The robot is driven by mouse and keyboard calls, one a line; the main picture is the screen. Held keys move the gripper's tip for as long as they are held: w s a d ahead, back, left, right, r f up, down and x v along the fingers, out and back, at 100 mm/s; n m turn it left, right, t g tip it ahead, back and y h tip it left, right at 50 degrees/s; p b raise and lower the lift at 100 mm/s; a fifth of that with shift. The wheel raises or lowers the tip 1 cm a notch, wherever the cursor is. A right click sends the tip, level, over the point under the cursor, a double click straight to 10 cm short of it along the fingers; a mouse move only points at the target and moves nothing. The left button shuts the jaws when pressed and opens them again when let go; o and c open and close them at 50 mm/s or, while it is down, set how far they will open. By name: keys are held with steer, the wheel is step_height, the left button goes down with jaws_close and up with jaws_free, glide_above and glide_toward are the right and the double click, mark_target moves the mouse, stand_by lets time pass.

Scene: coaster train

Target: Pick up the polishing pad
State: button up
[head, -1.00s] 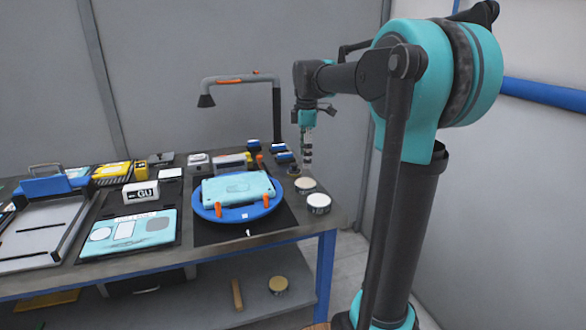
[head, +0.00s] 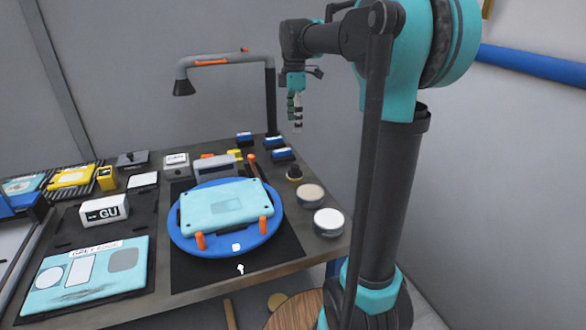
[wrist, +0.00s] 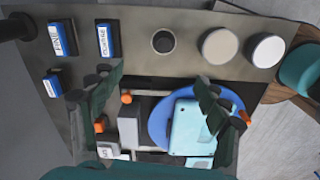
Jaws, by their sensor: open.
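A small round pad with a dark knob and a pale yellowish rim (head: 294,174), which looks like the polishing pad, sits near the bench's right edge in the head view. It also shows in the wrist view (wrist: 163,41), standing upright and uncovered. My gripper (head: 297,126) hangs above the back right of the bench, fingers pointing down, apart from everything. In the wrist view my gripper (wrist: 160,76) is open and empty, and the pad lies just beyond its fingertips, roughly centred between them.
A beige-topped round tin (head: 311,194) and a white-topped one (head: 329,222) stand near the pad. Blue labelled blocks (head: 282,154) lie behind it. A blue turntable (head: 178,240) with a teal panel is to its left. A lamp (head: 272,100) rises at the back.

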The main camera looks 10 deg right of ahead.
glide_toward(295, 166)
steer(key=f, duration=0.3)
steer(key=w+f, duration=0.1)
steer(key=f, duration=0.1)
steer(key=shift+f, duration=0.15)
steer(key=shift+s+f, duration=0.25)
steer(key=shift+f, duration=1.1)
steer(key=shift+s+f, duration=0.2)
steer(key=shift+f, duration=1.1)
steer(key=c, duration=1.6)
steer(key=shift+s, duration=0.1)
steer(key=shift+r, duration=0.1)
step_height(295, 166, up, 20)
steer(key=shift+f, duration=0.1)
